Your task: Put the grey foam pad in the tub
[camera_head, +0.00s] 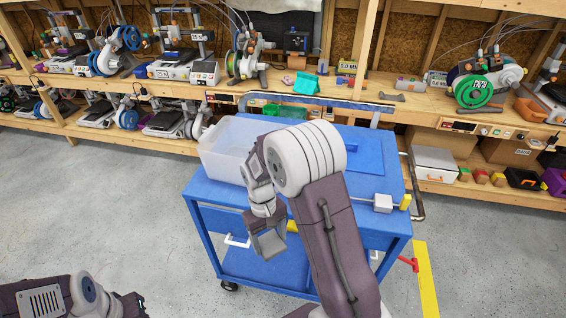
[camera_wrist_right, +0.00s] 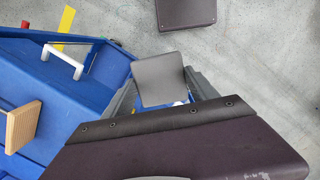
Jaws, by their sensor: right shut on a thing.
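The grey foam pad (camera_head: 273,243) is a flat square held in my right gripper (camera_head: 266,232), in front of the blue cart's near side. In the right wrist view the pad (camera_wrist_right: 160,78) sits between the two fingers, which are shut on it. The tub (camera_head: 222,148) is a clear, whitish bin on the left part of the cart top, behind and left of the gripper. My right arm hides part of the cart top and perhaps the tub's right side. My left gripper (camera_head: 131,306) is at the bottom left, only partly shown and dark; its jaws cannot be made out.
The blue cart (camera_head: 370,160) has a lower shelf and a white handle. A rod with a pale block (camera_head: 383,203) lies on its right part. A tan block (camera_wrist_right: 22,123) shows in the wrist view. Printer shelves (camera_head: 300,84) stand behind; the floor to the left is clear.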

